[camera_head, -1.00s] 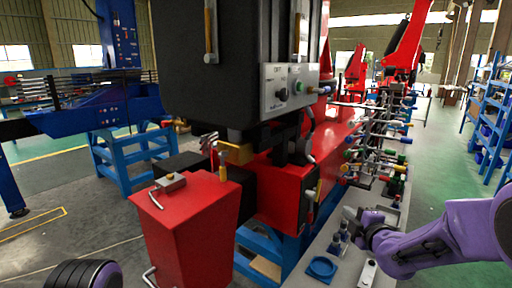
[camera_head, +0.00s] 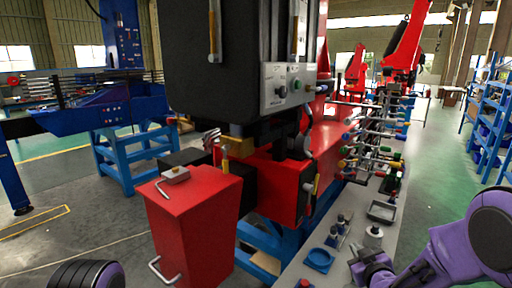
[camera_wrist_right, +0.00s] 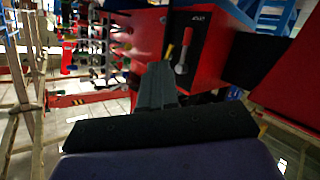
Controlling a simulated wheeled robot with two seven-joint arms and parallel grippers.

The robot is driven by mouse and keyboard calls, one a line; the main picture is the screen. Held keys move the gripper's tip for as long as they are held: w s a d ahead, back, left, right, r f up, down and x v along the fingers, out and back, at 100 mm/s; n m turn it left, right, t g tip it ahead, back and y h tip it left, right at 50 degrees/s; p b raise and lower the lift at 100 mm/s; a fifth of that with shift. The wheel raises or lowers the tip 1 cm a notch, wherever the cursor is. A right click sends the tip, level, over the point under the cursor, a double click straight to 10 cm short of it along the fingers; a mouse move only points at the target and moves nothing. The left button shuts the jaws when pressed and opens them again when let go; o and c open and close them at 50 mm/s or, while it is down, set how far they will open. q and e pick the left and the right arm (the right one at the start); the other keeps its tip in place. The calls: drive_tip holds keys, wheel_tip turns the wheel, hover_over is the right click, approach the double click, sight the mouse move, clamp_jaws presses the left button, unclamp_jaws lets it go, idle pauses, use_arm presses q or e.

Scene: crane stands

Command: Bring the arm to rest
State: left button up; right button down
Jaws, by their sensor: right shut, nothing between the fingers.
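My right arm is purple and comes in from the right in the head view.
Green floor at right is clear.

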drive_tip(key=s+d+f+m+g+h+b, duration=0.25)
drive_tip(key=s+f+m+g, duration=0.5)
drive_tip(key=s+f, duration=1.2)
drive_tip(key=s+f+m+g, duration=0.1)
drive_tip(key=s+f+g, duration=0.1)
drive_tip(key=s+f, duration=0.4)
drive_tip(key=s+f+m+g+b, duration=0.1)
drive_tip(key=s+f, duration=0.5)
drive_tip(key=s, duration=0.7)
drive_tip(key=shift+s+a+f+m+g+h, duration=0.25)
drive_tip(key=shift+a+m+g+h, duration=0.1)
drive_tip(key=shift+m+g, duration=0.25)
